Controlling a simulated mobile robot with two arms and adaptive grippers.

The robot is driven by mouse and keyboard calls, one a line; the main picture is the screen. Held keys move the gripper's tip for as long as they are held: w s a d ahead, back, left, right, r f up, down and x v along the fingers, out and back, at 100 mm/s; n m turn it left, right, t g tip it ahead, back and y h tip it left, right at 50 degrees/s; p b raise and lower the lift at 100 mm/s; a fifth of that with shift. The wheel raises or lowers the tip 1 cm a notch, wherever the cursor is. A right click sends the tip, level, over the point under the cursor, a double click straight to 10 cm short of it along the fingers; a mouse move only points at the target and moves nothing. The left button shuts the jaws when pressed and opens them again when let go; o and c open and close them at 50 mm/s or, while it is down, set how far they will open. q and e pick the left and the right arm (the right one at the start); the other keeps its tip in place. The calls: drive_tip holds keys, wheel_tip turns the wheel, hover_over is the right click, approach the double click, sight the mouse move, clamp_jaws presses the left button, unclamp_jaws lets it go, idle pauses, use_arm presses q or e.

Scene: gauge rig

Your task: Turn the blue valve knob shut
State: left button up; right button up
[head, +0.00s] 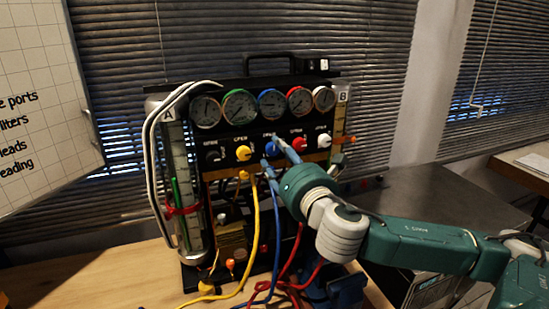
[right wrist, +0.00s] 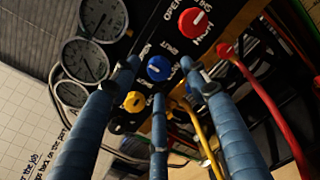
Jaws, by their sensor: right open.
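The blue valve knob (right wrist: 158,68) is on the rig's black panel, with a pale pointer mark on its face. In the head view the blue knob (head: 270,149) is partly hidden by my fingers. My right gripper (head: 274,149) reaches the panel from the lower right. In the right wrist view my right gripper (right wrist: 159,75) is open, its blue fingers spread, with the knob showing between the tips. Gaps show between the tips and the knob, and nothing is gripped. How far the tips are from the panel is hard to tell. My left gripper is not in view.
A yellow knob (head: 243,153) sits left of the blue one; a red knob (head: 299,144) and a white knob (head: 323,141) sit right. Gauges (head: 239,105) line the top. A yellow hose (head: 254,230) and red hoses (head: 290,262) hang below. The grey surface (head: 400,190) at right looks mostly clear.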

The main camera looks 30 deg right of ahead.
sight(274, 151)
drive_tip(key=shift+p+x, duration=0.4)
drive_tip(key=shift+x, duration=1.3)
clamp_jaws()
